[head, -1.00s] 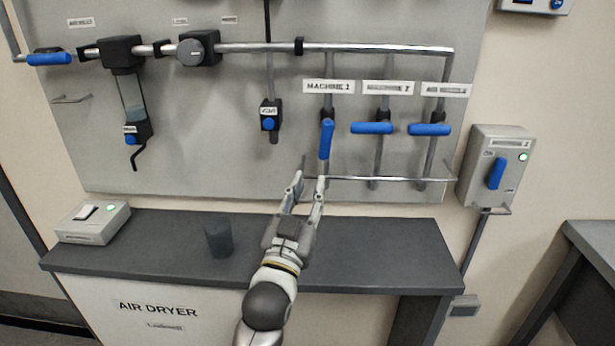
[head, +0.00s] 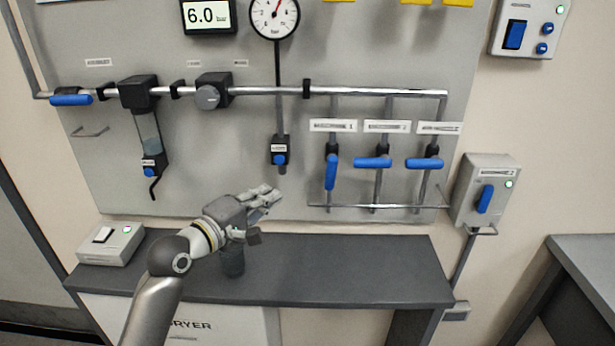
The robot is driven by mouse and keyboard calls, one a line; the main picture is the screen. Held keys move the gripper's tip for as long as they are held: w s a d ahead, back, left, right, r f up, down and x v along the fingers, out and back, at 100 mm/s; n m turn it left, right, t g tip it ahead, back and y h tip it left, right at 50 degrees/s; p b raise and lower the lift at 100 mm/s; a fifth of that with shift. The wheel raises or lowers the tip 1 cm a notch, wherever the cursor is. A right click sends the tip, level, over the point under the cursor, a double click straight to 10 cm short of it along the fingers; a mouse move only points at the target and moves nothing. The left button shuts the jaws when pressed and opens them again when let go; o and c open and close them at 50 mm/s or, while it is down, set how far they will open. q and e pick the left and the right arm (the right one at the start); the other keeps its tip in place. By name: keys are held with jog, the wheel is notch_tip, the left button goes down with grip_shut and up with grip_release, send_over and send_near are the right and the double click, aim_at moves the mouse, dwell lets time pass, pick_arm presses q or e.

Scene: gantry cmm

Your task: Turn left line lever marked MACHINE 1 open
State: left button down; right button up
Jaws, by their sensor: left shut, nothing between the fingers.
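The MACHINE 1 lever (head: 331,172) is a blue handle on the leftmost of three drop pipes at the right of the grey panel. It points down, in line with its pipe. Its white label (head: 333,125) is above it; the text is blurred now. The two neighbouring blue levers (head: 372,163) and (head: 424,164) lie crosswise to their pipes. My left gripper (head: 273,195) is left of and below the MACHINE 1 lever, apart from it, in front of the panel's lower edge. Its fingers are together and empty. My right gripper is not in view.
A dark bench (head: 350,268) runs below the panel. It carries a switch box (head: 110,243) and a dark cup (head: 232,262), partly hidden by my left gripper. A thin horizontal rail (head: 380,206) runs below the levers. A box with a blue handle (head: 482,190) hangs at the right.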

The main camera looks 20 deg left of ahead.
aim_at(331, 172)
pick_arm(q)
jog(key=w+d+p, duration=0.3)
jog(key=w+d, duration=0.3)
jog(key=w, duration=0.4)
jog(key=shift+f, duration=0.45)
jog(key=shift+d, duration=0.1)
jog(key=shift+w+d+f+n+t+b, duration=0.15)
jog(key=shift+d+f+n+t+b, duration=0.1)
jog(key=shift+d+n+t+b, duration=0.25)
